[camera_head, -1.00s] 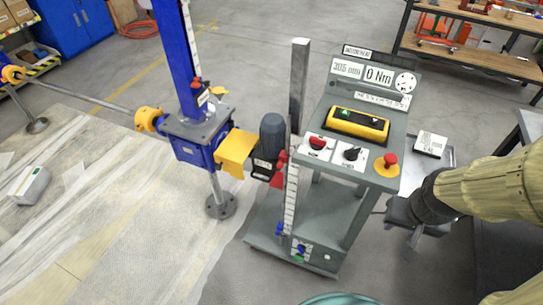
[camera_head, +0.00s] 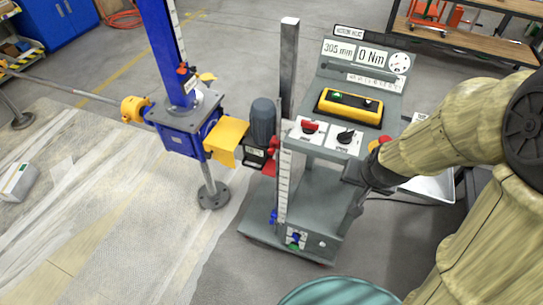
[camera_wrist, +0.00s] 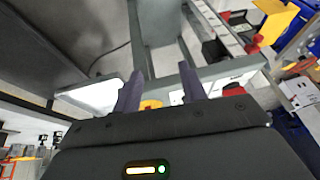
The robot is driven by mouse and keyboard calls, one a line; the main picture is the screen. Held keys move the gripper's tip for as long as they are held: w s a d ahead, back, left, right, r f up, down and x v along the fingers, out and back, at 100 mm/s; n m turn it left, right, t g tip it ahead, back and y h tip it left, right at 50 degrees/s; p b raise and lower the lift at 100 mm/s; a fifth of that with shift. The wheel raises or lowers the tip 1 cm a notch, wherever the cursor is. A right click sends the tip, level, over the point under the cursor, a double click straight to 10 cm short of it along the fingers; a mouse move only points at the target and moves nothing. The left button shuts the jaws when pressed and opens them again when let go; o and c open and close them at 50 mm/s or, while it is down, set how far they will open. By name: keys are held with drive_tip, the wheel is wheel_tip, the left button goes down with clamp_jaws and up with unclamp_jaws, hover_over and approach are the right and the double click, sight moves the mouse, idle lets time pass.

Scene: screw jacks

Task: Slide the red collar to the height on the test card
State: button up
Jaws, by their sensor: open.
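Red parts show beside the upright white scale (camera_head: 284,185) on the grey test cart, the upper one (camera_head: 274,143) next to the motor. Another small red piece (camera_head: 183,69) sits on the blue column with its own scale. I cannot tell for sure which is the collar. The card at the cart's right is mostly hidden behind my arm. My gripper (camera_head: 360,180) is at the cart's right side, below the panel, partly hidden. In the wrist view my gripper (camera_wrist: 160,90) is open, with nothing between its fingers, and the scale (camera_wrist: 215,25) lies beyond, at upper right.
The cart's panel has a 305 mm display (camera_head: 338,50), a 0 Nm display (camera_head: 371,57), a yellow button box (camera_head: 352,106) and two knobs. A blue screw jack (camera_head: 185,130) with a grey motor (camera_head: 263,120) stands left. A teal round top (camera_head: 338,292) is in front.

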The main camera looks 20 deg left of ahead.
drive_tip(key=w+a+f+t+b, duration=0.2)
drive_tip(key=w+a+f+b, duration=0.15)
drive_tip(key=a+f, duration=0.45)
drive_tip(key=m+t+h+b, duration=0.1)
drive_tip(key=t+b, duration=0.6)
drive_tip(key=b, duration=0.1)
approach(271, 154)
drive_tip(key=s+d+f, duration=0.2)
drive_tip(key=d+f, duration=0.2)
drive_tip(key=s+a+t+b, duration=0.2)
drive_tip(key=s+a+t, duration=0.2)
drive_tip(key=s, duration=0.1)
drive_tip(key=shift+s+r, duration=0.2)
drive_tip(key=shift+r, duration=0.05)
drive_tip(key=shift+w+a, duration=0.1)
drive_tip(key=w, duration=1.7)
drive_tip(key=shift+w, duration=0.15)
